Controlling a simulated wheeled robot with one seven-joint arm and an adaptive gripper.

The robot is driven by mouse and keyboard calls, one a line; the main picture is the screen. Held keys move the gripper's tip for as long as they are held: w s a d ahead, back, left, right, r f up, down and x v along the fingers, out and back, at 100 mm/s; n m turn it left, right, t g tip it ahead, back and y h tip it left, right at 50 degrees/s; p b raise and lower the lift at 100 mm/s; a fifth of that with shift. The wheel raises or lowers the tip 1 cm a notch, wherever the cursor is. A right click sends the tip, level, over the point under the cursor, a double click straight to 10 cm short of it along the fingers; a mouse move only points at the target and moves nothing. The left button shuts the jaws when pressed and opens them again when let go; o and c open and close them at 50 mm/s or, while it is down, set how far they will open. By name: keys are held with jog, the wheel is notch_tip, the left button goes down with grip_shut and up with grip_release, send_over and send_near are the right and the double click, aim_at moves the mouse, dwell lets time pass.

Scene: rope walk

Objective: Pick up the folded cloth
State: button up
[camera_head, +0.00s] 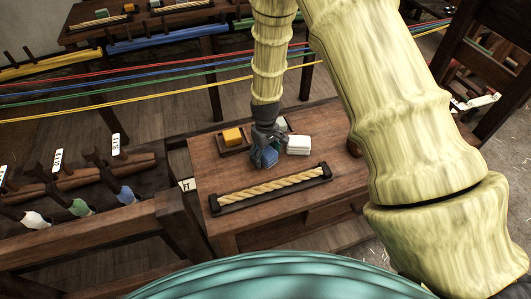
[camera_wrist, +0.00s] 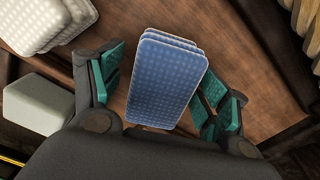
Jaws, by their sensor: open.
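The folded cloth (camera_wrist: 165,80) is blue with a pale waffle pattern and lies as a layered stack on the wooden table. In the head view the blue cloth (camera_head: 266,157) shows at the tip of my arm, partly hidden by the gripper. My gripper (camera_wrist: 163,85) is open, with its green-padded fingers on the left and right of the cloth. A gap of table shows between the left finger and the cloth; the right finger is close to the cloth's edge, and I cannot tell whether it touches. In the head view my gripper (camera_head: 266,145) points down over the cloth.
White folded cloth (camera_head: 299,145) lies just right of the blue one. A pale block (camera_wrist: 36,104) sits at the wrist view's left. A tray with a yellow block (camera_head: 233,136) stands behind left. A rope in a dark holder (camera_head: 270,189) lies in front. Coloured lines (camera_head: 130,85) stretch behind the table.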

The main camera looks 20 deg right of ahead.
aim_at(265, 149)
jog(key=c, duration=1.2)
jog(key=shift+r, duration=0.1)
jog(key=shift+r+b, duration=1.45)
jog(key=shift+r, duration=3.45)
jog(key=o, duration=0.3)
jog(key=shift+c, duration=0.4)
